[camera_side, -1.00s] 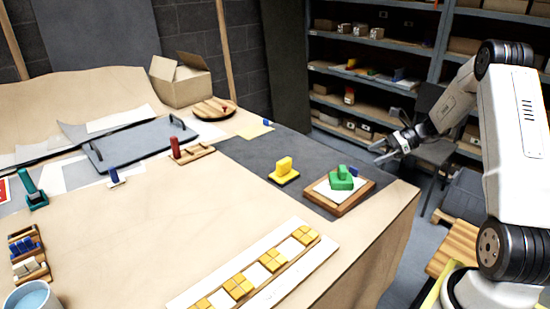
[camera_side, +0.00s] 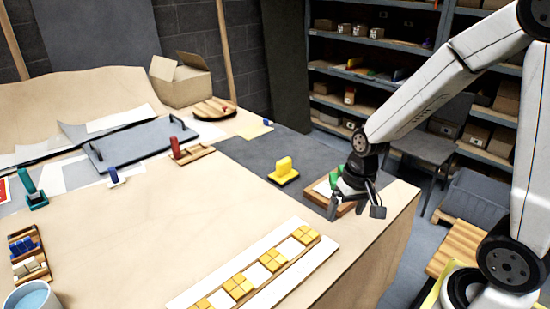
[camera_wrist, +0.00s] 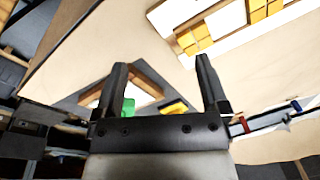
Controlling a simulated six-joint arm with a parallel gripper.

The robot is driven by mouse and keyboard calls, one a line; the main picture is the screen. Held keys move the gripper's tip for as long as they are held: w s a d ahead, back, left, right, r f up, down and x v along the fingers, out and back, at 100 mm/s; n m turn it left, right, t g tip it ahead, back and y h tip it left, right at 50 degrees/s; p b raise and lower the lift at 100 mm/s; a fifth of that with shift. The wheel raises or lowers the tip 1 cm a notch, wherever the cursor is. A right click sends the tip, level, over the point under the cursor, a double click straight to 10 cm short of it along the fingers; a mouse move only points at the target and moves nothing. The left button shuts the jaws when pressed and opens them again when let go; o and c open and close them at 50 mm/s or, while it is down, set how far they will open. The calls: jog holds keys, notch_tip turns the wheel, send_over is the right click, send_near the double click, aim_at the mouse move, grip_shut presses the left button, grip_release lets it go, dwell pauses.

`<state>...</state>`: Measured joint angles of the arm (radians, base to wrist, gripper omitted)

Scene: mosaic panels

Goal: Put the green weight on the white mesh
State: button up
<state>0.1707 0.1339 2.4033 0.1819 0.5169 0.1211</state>
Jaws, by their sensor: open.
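The green weight (camera_side: 336,176) stands on a white surface in a wooden frame (camera_side: 343,210) at the dark mat's right end. My gripper partly hides it in the side view. In the wrist view the green weight (camera_wrist: 129,106) shows beside the left finger, with a corner of the wooden frame (camera_wrist: 152,78) between the fingers. The white surface (camera_side: 321,187) is mostly covered; I cannot tell whether it is the white mesh. My gripper (camera_side: 356,207) points down over the frame's near right side, open and apparently empty.
A yellow weight (camera_side: 284,170) stands left of the frame on the dark mat (camera_side: 255,157). A white strip with yellow tiles (camera_side: 240,287) lies in front. A red-handled tool (camera_side: 176,148) stands further left. The tabletop between is clear.

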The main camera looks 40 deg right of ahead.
jog(key=a+n, duration=0.1)
jog(key=s+a+n+t, duration=0.1)
jog(key=n, duration=0.1)
jog(key=s+a+n, duration=0.1)
jog(key=n, duration=0.1)
jog(key=shift+s+a+r+h, duration=0.2)
jog(key=shift+a+h, duration=0.1)
jog(key=shift+h, duration=0.1)
jog(key=shift+w, duration=0.1)
dwell(0.7)
